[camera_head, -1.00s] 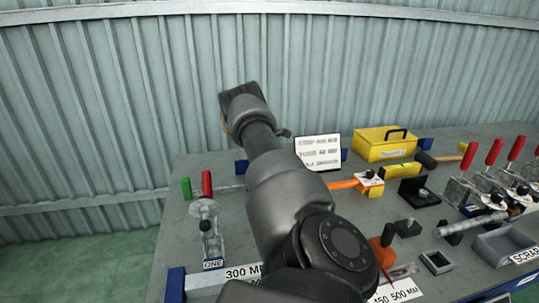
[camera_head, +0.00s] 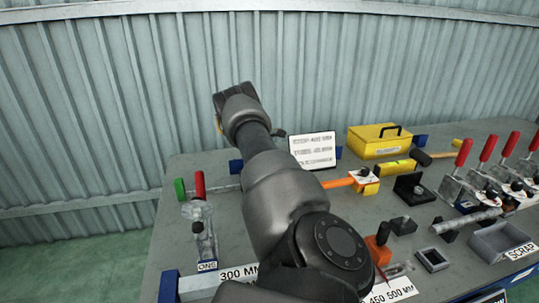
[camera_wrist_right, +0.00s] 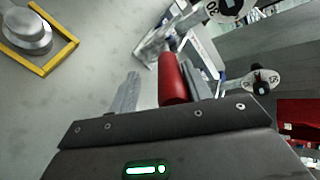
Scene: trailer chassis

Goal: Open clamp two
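In the head view one clamp with an upright red handle (camera_head: 199,185) stands at the left of the bench, with a label reading ONE (camera_head: 207,266). My arm crosses the middle of this view and covers the bench right of that clamp, so I see no clamp labelled two. The gripper is not clear there. In the right wrist view a red handle (camera_wrist_right: 172,79) is close to my right gripper (camera_wrist_right: 158,88), between its two grey fingers, beside the right one. The fingers stand apart. I cannot tell whether they touch the handle. My left gripper is not in view.
Several more red-handled clamps (camera_head: 487,148) stand at the right of the bench. A yellow box (camera_head: 378,142), a white sign (camera_head: 312,151), an orange-handled tool (camera_head: 340,182) and a grey scrap tray (camera_head: 500,242) also occupy it. A corrugated wall (camera_head: 120,90) rises behind.

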